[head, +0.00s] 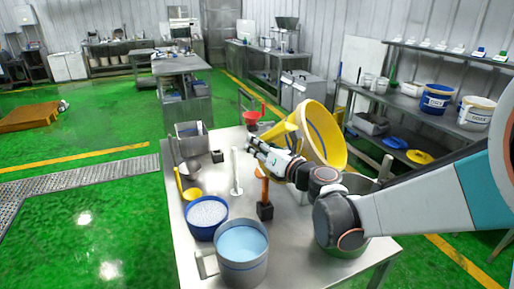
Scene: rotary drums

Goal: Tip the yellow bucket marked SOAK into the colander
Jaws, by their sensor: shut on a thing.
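The yellow bucket (322,128) with a blue band is held up over the far right of the steel table, strongly tilted, its wide mouth facing right and down. No SOAK lettering is readable. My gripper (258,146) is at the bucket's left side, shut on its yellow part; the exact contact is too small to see. My arm crosses in front from the right. A metal vessel (368,184) stands below and right of the bucket's mouth, partly covered by my arm. I cannot tell whether it is the colander. No flow from the bucket is visible.
On the table (290,220) stand a grey pail of light blue liquid (242,246), a blue tub of white grains (207,214), an orange-handled tool in a black block (265,205), a white upright tool (236,170) and a metal box (192,138). Shelves (450,125) stand right.

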